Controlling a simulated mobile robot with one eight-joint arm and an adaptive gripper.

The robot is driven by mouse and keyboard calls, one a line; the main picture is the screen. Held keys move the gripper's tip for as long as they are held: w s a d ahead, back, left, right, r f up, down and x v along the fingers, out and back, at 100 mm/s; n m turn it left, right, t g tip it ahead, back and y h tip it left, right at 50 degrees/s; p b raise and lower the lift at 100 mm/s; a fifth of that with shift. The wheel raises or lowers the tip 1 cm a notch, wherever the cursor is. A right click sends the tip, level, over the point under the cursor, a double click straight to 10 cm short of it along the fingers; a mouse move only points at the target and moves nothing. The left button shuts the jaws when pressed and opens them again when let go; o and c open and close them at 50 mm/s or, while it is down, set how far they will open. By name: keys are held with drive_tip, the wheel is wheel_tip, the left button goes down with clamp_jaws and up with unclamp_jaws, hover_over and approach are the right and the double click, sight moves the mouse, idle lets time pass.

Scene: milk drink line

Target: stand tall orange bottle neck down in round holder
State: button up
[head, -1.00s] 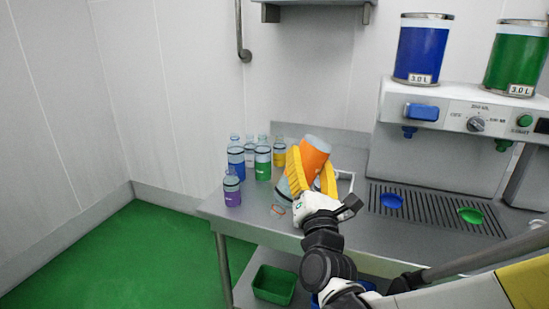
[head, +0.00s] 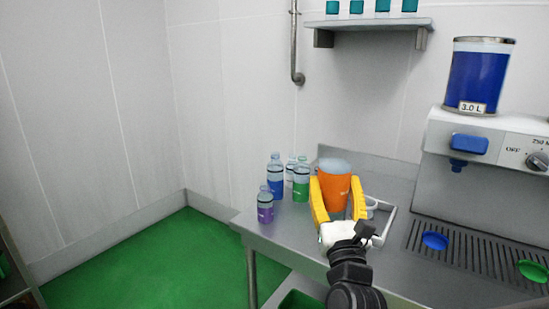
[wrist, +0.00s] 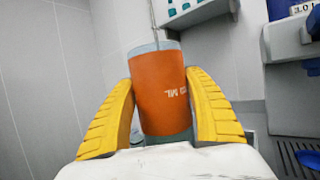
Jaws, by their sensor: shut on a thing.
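The tall orange bottle (head: 334,186) is between the yellow fingers of my gripper (head: 335,181), which is shut on it. The bottle is nearly vertical with its broad flat end up. In the wrist view the orange bottle (wrist: 160,92) shows upside-down lettering, so its neck points down. Its neck end is hidden behind my gripper, and I cannot tell whether it touches anything. A pale ring-like part (head: 371,204) shows just right of the bottle. I cannot tell whether it is the round holder.
Blue (head: 275,178), green (head: 301,184) and purple (head: 265,206) bottles stand left of my gripper on the steel counter (head: 285,232), with a clear one behind. A white-rimmed frame (head: 385,226) lies right. The dispenser (head: 445,170) stands further right.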

drive_tip(key=s+r+p, duration=0.4)
drive_tip(key=s+p, duration=0.2)
drive_tip(key=s, duration=0.8)
drive_tip(key=shift+d, duration=0.45)
drive_tip(key=shift+w+m+g+h+p, duration=0.1)
drive_tip(key=shift+m+g+h, duration=0.15)
drive_tip(key=shift+m+h, duration=0.8)
drive_tip(key=shift+m+g+h+p, duration=0.15)
drive_tip(key=shift+m+g+h, duration=0.15)
drive_tip(key=shift+m, duration=1.6)
drive_tip(key=shift+w+m+g+h+p, duration=0.1)
drive_tip(key=shift+m+g+h, duration=0.15)
drive_tip(key=shift+m+h, duration=0.8)
drive_tip(key=shift+m+y, duration=0.4)
